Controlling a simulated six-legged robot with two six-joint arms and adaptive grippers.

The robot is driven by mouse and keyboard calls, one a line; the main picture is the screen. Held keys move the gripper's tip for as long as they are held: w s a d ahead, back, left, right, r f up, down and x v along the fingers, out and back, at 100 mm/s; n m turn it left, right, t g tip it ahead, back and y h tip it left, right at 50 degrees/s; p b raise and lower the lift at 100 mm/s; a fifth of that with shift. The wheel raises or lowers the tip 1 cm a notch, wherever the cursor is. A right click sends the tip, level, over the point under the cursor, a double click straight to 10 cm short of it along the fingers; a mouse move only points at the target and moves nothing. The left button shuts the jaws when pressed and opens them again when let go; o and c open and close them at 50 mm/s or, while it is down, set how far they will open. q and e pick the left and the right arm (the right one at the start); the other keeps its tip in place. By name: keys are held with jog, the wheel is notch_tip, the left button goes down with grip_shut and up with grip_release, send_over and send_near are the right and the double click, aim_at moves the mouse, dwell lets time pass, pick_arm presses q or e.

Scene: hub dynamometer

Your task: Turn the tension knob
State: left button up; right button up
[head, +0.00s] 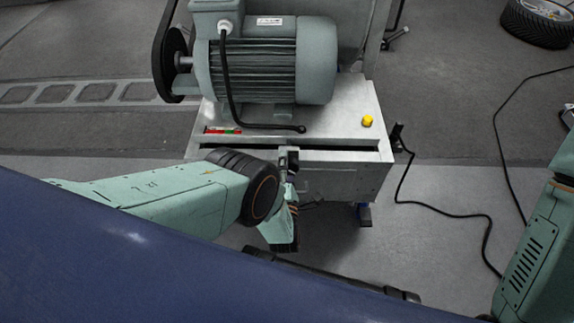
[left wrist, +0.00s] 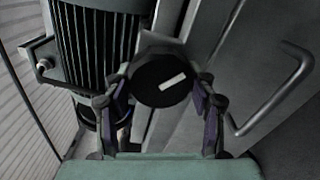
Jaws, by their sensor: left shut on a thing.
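The tension knob (left wrist: 162,80) is a round black knob with a white bar mark, in the middle of the left wrist view. The bar slants slightly, its right end higher. My left gripper (left wrist: 160,100) has one finger on each side of the knob and is shut on it. In the head view my left gripper (head: 291,182) is at the front of the grey metal cabinet (head: 345,176), below its top. My own arm and gripper mostly hide the knob there. My right gripper is outside both views.
A large grey motor (head: 268,62) with a black belt pulley (head: 172,66) sits on the cabinet. A yellow button (head: 367,121) is on the top at the right. A bent metal handle (left wrist: 285,95) is right of the knob. A black cable (head: 455,213) lies on the floor.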

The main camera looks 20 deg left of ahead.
pick_arm(q)
jog(key=shift+n, duration=0.6)
jog(key=o, duration=1.2)
jog(key=v, duration=0.7)
jog(key=shift+s+d, duration=0.1)
jog(key=shift+s, duration=0.15)
jog(key=shift+w, duration=0.15)
jog(key=x, duration=0.7)
jog(key=shift+w, duration=0.2)
jog(key=shift+m, duration=0.4)
